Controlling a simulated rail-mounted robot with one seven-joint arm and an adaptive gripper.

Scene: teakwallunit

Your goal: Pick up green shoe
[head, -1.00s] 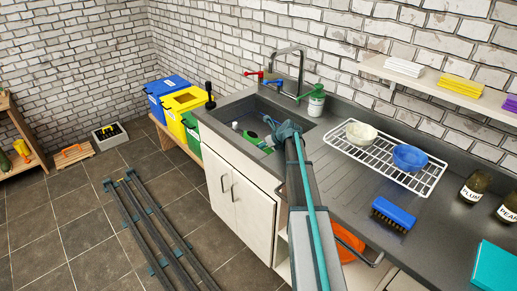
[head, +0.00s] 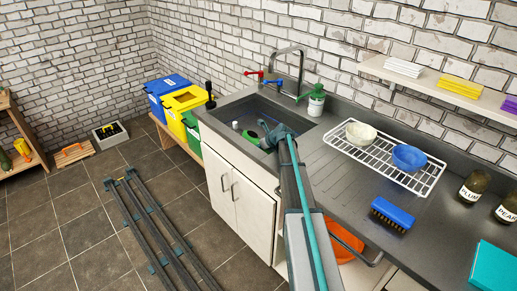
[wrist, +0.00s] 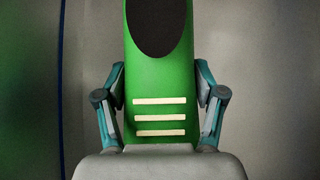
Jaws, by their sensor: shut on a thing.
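The green shoe (wrist: 158,85) fills the middle of the wrist view, with a dark oval opening at the top and several pale bars across it. My gripper (wrist: 160,100) has one finger on each side of the shoe and is shut on it. In the head view my gripper (head: 268,140) is inside the sink, near its front edge. Only a bit of green shows beside it there, and my arm hides much of that spot.
The sink (head: 290,113) has a tap (head: 290,55) and a green-topped bottle (head: 316,100) behind it. A drying rack (head: 425,177) with two bowls stands to the right. A blue brush (head: 392,214) lies on the counter. Coloured bins (head: 183,105) stand to the left.

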